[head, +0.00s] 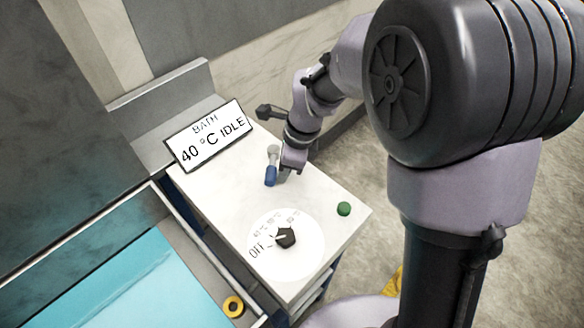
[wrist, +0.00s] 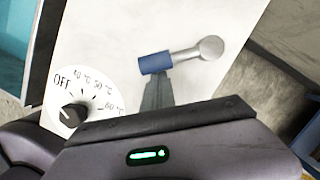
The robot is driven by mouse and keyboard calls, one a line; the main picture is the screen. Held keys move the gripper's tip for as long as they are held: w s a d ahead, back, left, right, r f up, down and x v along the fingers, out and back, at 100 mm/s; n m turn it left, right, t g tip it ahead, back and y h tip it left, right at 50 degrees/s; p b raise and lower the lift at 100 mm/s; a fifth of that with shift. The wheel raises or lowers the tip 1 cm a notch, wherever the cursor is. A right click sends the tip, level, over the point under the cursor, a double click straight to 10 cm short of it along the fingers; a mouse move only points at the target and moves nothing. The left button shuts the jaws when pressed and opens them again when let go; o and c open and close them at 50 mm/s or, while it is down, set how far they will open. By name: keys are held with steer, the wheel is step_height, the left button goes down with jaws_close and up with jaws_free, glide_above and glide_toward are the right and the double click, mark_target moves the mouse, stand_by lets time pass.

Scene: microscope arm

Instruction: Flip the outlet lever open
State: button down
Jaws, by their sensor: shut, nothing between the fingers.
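The outlet lever has a blue grip (head: 270,176) and a grey metal arm with a round pivot (head: 273,150); it lies on the white panel top. In the wrist view its blue grip (wrist: 155,63) is on the left and its round pivot (wrist: 210,47) on the right. My gripper (head: 283,176) is shut and empty, with its fingertips (wrist: 157,82) right beside the blue grip. I cannot tell whether they touch it. The fingertips are partly hidden by the wrist in the head view.
A black dial (head: 285,237) marked OFF and temperatures sits nearer on the panel, with a green button (head: 344,208) to its right. A display (head: 207,137) reads "BATH 40 °C IDLE".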

mark_target(270, 175)
steer(key=a+m, duration=0.2)
steer(key=m, duration=0.1)
steer(key=shift+s+t+p, duration=0.25)
steer(key=shift+t+p, duration=0.1)
steer(key=shift+t, duration=0.05)
steer(key=shift+a, duration=0.5)
steer(key=p+v, duration=0.7)
steer(key=v, duration=1)
steer(key=shift+r, duration=0.2)
